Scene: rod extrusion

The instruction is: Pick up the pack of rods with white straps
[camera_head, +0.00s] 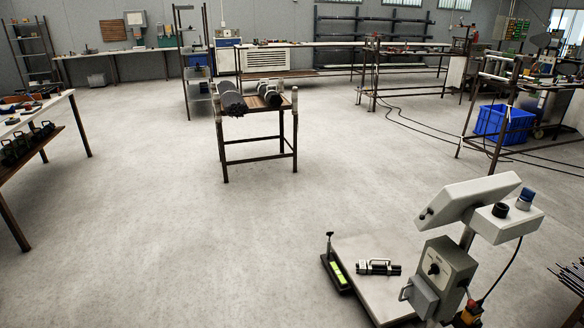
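Two packs of rods lie side by side on a small wooden-topped table (256,116) in the middle of the room. The left pack (232,101) is grey with dark rod ends facing me. The right pack (270,93) is dark with lighter bands that look white. They are too small to tell the straps with certainty. Neither of my grippers shows in the head view.
A floor scale (375,255) with a grey display box stands at the front right, a small metal item (378,267) on it. A workbench (36,120) is at the left, a blue crate (504,124) at the right. Open floor lies before the small table.

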